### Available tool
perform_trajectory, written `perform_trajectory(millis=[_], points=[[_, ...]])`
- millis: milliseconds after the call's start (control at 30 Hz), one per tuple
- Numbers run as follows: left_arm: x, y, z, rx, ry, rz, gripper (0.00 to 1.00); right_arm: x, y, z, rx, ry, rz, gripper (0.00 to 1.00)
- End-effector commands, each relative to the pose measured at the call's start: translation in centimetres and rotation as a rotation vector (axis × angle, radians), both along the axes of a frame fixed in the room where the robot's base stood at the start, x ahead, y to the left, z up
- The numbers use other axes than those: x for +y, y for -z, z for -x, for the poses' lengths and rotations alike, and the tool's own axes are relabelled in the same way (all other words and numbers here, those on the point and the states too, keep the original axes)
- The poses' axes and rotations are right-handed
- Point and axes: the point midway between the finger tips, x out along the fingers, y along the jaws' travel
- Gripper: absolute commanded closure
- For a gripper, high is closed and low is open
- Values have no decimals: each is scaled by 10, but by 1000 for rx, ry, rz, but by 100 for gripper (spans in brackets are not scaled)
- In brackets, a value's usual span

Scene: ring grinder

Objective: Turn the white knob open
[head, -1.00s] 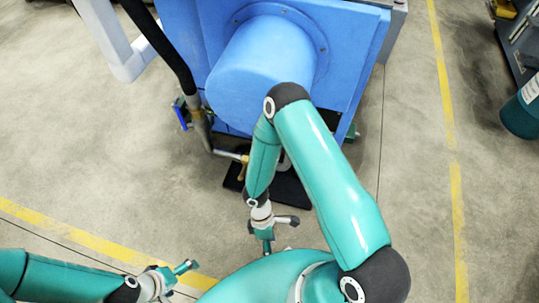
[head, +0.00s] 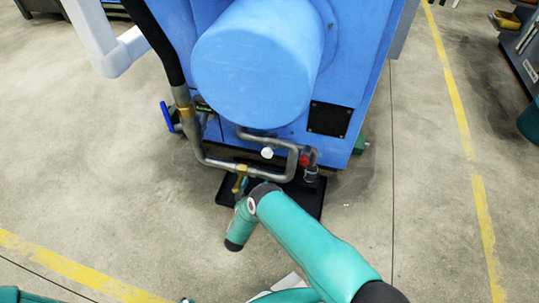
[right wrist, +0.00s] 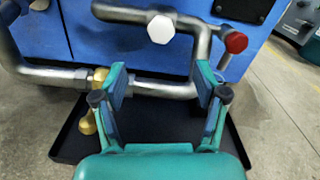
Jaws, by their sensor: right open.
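The white knob (head: 267,153) is small and faceted and sits on the grey pipework low on the front of the blue machine. It also shows in the right wrist view (right wrist: 161,29), at top centre, beyond and above my fingertips. My right gripper (right wrist: 161,76) is open and empty, its two fingers spread below the knob and apart from it. In the head view my right arm folds down in front of the pipes, and its fingers cannot be made out. Only a sliver of my left gripper (head: 186,300) shows at the bottom edge.
A red knob (right wrist: 235,42) is right of the white one. A brass valve (right wrist: 90,115) is at lower left. A blue-handled valve (head: 167,117) is further left. A black tray (head: 311,200) lies under the pipes. The blue machine (head: 258,62) overhangs them. Open floor lies left and right.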

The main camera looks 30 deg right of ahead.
Motion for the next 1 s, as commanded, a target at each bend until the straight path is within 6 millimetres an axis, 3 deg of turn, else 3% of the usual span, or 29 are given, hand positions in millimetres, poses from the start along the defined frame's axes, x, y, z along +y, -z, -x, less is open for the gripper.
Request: perform_trajectory(millis=[600,1000], points=[[0,38,0,0,0,0,0,-96,3,-79,0,4,-2,28],[0,46,0,0,0,0,0,-115,0,-96,3,3,-2,28]])
